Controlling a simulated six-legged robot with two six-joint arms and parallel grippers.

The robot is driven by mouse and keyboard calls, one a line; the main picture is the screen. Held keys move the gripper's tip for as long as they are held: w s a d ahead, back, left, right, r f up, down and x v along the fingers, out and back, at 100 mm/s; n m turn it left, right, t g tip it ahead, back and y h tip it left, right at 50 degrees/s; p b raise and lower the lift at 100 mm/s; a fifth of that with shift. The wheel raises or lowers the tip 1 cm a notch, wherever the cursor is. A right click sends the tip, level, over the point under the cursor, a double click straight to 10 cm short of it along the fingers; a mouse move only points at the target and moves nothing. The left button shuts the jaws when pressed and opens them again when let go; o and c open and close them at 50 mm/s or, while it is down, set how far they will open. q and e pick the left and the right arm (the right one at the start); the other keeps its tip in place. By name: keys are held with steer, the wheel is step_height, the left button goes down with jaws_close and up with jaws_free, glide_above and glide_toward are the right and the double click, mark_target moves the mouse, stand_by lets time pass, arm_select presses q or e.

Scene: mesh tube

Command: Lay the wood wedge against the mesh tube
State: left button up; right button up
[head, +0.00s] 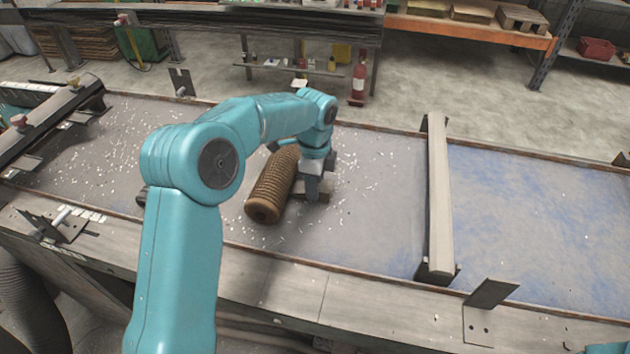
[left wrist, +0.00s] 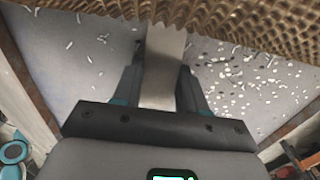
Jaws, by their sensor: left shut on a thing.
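The mesh tube (head: 270,192) is a brown, ribbed cylinder lying on the grey table, its near end showing a dark hole. Its woven surface spans the top of the left wrist view (left wrist: 230,22). My left gripper (head: 316,192) points down just right of the tube, low over the table. In the left wrist view, its fingers (left wrist: 160,88) are shut on the wood wedge (left wrist: 163,70), a pale flat strip. The wedge's far end meets the tube's edge in that view; I cannot tell whether they touch. In the head view the gripper mostly hides the wedge. My right gripper is out of view.
White chips are scattered over the table (head: 370,215). A pale crossbar (head: 438,200) spans the table to the right, with a blue-stained surface (head: 535,210) beyond it. A red bottle (head: 359,78) stands behind the table. The table between gripper and crossbar is free of large objects.

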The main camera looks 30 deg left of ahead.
arm_select(q)
steer(key=shift+d, duration=0.15)
steer(key=shift+f, duration=0.25)
steer(key=o, duration=1.1)
steer(key=shift+c, duration=0.2)
steer(key=shift+r, duration=0.1)
step_height(320, 180, up, 12)
steer(key=shift+r+p, duration=0.2)
steer(key=shift+p, duration=0.1)
steer(key=shift+s+f, duration=0.1)
steer(key=shift+s, duration=0.05)
